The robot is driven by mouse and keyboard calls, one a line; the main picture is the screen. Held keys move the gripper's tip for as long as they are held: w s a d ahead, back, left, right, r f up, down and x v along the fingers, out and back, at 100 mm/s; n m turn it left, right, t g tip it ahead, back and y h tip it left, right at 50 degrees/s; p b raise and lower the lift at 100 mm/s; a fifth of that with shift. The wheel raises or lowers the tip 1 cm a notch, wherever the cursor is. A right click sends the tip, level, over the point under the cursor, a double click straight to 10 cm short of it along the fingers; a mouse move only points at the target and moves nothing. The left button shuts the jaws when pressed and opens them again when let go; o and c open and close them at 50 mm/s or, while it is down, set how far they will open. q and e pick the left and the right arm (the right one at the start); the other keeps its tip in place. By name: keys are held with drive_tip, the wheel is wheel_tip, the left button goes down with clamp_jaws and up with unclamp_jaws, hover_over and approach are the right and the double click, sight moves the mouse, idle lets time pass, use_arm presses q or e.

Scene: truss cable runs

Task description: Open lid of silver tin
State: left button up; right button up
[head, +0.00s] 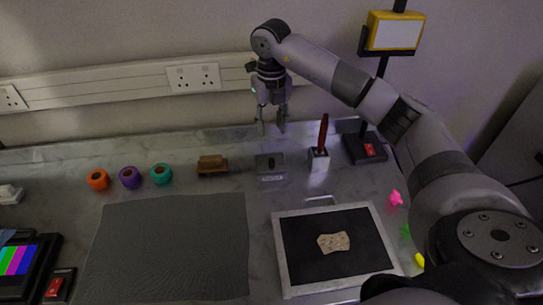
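A small grey, boxy thing with a dark spot on top, which looks like the silver tin (270,163), sits on the worktop at the back middle. A pale strip shows at its front edge. It is too small to tell how its lid sits. My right gripper (272,128) points down above and behind the tin, near the wall. Its two fingers are apart with nothing between them, and it does not touch the tin. My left gripper is not in view.
A brown block (212,165) stands left of the tin, and a holder (318,160) with a red tool stands right. Tape rolls (130,177) lie further left. A dark mat (168,245) and a framed tray (280,254) lie in front. A yellow-framed lamp or screen (394,32) stands at the back right.

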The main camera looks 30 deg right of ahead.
sight(271, 160)
wheel_tip(271, 160, down, 13)
drive_tip(key=p, duration=0.3)
drive_tip(key=shift+r, duration=0.15)
drive_tip(key=shift+c, duration=0.5)
clamp_jaws()
